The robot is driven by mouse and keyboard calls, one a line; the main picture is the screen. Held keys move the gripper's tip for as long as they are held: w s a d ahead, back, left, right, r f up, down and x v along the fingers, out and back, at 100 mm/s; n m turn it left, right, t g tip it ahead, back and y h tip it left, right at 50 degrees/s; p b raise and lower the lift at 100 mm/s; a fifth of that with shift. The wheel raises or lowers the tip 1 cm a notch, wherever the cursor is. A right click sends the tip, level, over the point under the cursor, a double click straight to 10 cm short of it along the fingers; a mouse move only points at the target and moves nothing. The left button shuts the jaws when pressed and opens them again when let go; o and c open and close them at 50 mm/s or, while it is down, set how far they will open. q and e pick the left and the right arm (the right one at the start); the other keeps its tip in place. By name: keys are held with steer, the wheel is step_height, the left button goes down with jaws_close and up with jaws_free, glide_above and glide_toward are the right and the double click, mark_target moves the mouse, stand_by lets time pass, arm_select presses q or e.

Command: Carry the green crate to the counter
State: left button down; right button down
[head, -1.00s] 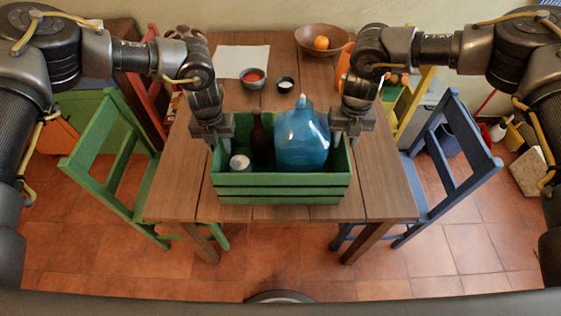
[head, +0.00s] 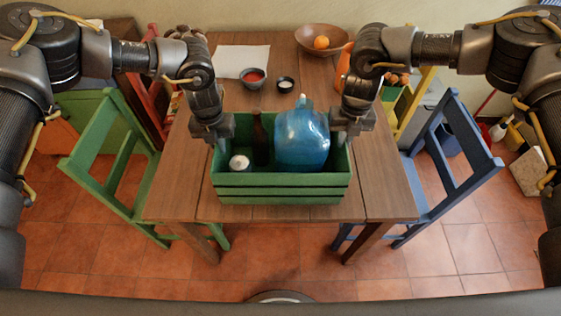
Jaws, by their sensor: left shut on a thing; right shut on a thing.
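The green crate (head: 281,189) is at the near edge of the wooden table in the middle of the head view. It holds a blue jug (head: 302,140), a dark brown bottle (head: 261,142) and a white-topped container (head: 239,163). My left gripper (head: 218,145) is shut on the crate's left end. My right gripper (head: 345,140) is shut on its right end. The crate sits level; I cannot tell whether its bottom touches the table. I cannot make out a counter for certain.
The wooden table (head: 180,190) also bears a paper sheet (head: 240,61), small bowls and a wooden bowl (head: 321,38) with an orange. A green chair (head: 98,150) stands left and a blue chair (head: 455,170) right. Tiled floor is clear in front.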

arm_select(q)
steer(key=shift+w+r, duration=0.15)
steer(key=shift+r, duration=0.1)
arm_select(e)
steer(key=shift+w+r, duration=0.15)
steer(key=shift+r, duration=0.1)
stand_by(0.5)
